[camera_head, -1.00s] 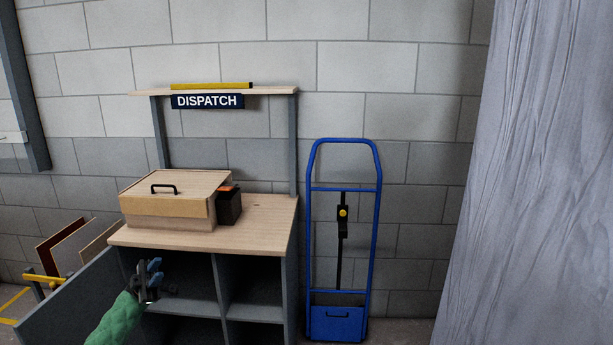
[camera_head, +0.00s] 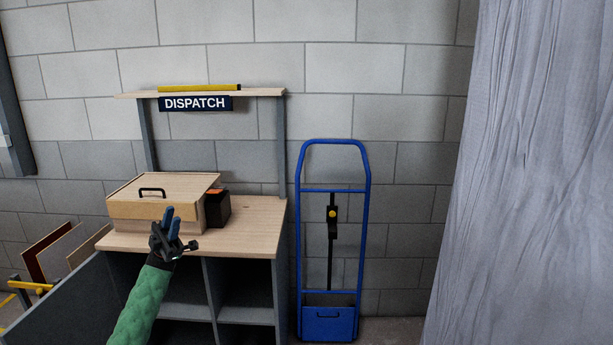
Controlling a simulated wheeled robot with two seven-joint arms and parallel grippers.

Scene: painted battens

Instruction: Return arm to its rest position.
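My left arm (camera_head: 146,300) wears a green sleeve and reaches up from the lower left. My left gripper (camera_head: 170,222) has dark blue fingers pointing up, with a narrow gap between them and nothing seen in it. It shows in front of the wooden box and the front edge of the dispatch bench; I cannot tell whether it touches either. My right arm and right gripper are not in view.
The lidded wooden box (camera_head: 152,207) and a black box (camera_head: 217,208) stand on the bench top (camera_head: 250,230). A yellow batten (camera_head: 199,87) lies on the upper shelf. A blue hand truck (camera_head: 367,232) leans right of the bench. A grey curtain (camera_head: 535,180) hangs at right.

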